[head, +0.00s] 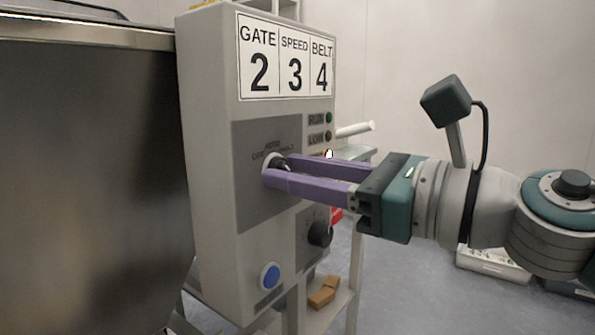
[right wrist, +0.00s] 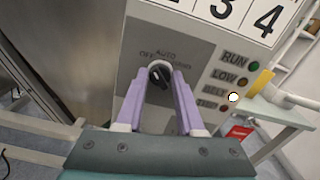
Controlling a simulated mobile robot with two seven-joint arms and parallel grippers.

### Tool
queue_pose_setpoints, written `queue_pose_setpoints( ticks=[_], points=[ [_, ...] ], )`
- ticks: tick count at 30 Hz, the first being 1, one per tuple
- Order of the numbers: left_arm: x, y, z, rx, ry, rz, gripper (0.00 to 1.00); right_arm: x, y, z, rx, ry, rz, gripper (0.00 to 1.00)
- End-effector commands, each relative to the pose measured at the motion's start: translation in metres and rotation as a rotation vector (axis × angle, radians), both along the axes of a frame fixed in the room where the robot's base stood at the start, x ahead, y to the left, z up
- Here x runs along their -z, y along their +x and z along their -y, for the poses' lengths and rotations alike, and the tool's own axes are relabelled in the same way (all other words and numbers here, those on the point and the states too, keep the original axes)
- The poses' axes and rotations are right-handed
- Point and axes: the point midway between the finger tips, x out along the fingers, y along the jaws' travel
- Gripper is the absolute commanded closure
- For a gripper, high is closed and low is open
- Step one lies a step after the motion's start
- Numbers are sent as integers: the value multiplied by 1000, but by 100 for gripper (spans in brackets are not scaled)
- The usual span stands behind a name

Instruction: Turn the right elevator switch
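A grey control box (head: 215,150) carries a black rotary switch (head: 283,165) on its dark grey panel. In the right wrist view the switch (right wrist: 158,75) sits in a pale ring, under lettering that includes OFF and AUTO. My right gripper (head: 277,170) has two purple fingers, reaching in from the right to the switch. In the right wrist view the fingers (right wrist: 157,82) stand apart, one on each side of the switch, with a gap visible. I cannot tell whether either fingertip touches it. The fingers partly hide the switch in the head view. My left gripper is not in view.
A second black knob (head: 320,233) and a blue button (head: 270,276) are lower on the box. Indicator lamps (head: 328,136) run down its right edge under a sign (head: 287,62) reading GATE 2, SPEED 3, BELT 4. A large metal cabinet (head: 90,180) stands at left.

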Motion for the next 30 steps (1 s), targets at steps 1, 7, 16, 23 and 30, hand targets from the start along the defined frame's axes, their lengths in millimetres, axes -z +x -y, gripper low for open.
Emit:
queue_pose_setpoints(
  ticks=[1,7,16,23,30],
  points=[
    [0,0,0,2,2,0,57,0,0,0,0,0,0,73],
    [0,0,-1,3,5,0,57,0,0,0,0,0,0,95],
    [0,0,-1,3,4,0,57,0,0,0,0,1,-2,100],
    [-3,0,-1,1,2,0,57,-1,0,0,0,26,-36,100],
    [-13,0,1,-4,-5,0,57,-2,0,0,0,109,-152,100]
  ],
)
